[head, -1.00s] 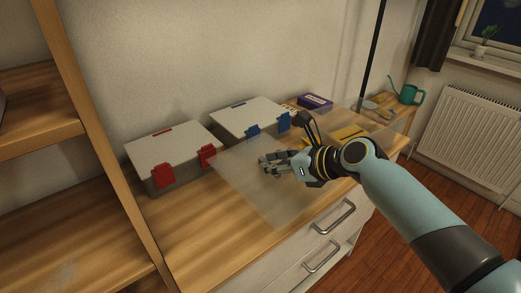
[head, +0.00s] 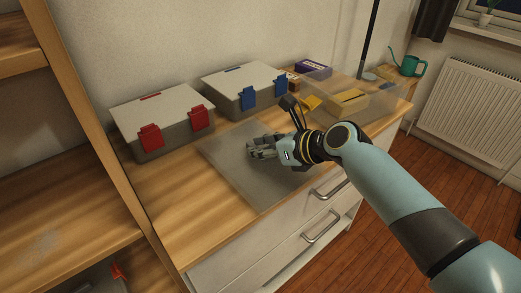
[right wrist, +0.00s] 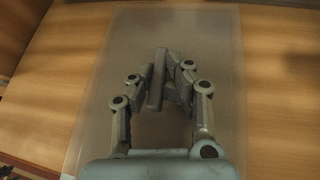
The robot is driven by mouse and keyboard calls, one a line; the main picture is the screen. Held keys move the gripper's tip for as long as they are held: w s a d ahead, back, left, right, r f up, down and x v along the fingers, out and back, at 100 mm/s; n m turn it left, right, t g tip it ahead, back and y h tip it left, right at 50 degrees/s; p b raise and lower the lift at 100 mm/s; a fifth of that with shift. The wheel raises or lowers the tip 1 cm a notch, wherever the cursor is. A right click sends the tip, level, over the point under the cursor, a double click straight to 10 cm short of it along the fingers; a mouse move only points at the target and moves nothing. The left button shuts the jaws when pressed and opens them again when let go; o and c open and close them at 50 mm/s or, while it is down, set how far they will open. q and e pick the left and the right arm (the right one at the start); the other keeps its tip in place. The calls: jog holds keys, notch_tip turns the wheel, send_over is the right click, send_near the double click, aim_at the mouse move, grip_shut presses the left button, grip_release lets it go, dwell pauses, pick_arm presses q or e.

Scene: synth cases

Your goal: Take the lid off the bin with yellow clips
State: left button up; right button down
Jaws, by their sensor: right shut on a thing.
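The lid (head: 257,188) is a see-through, greyish flat sheet, level over the dresser top in front of the closed bins. I cannot tell whether it touches the wood. My right gripper (head: 254,150) is above the lid and shut on its handle. In the right wrist view the fingers (right wrist: 160,85) close around the upright handle bar, with the lid (right wrist: 215,50) spread beneath. The clear bin with yellow clips (head: 385,107) stands at the right with its top open. A yellow clip (head: 311,104) hangs at its front, and a yellow box (head: 347,102) shows inside. My left gripper is not in view.
A closed bin with red clips (head: 160,120) and a closed bin with blue clips (head: 244,88) stand along the wall. A purple box (head: 313,68) and a green watering can (head: 408,65) are farther back. The dresser top (head: 170,190) is bare left of the lid.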

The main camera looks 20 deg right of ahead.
jog(key=c, duration=1.1)
grip_release()
jog(key=shift+o, duration=0.5)
jog(key=shift+f, duration=0.1)
jog(key=shift+s, duration=0.1)
jog(key=v, duration=1.2)
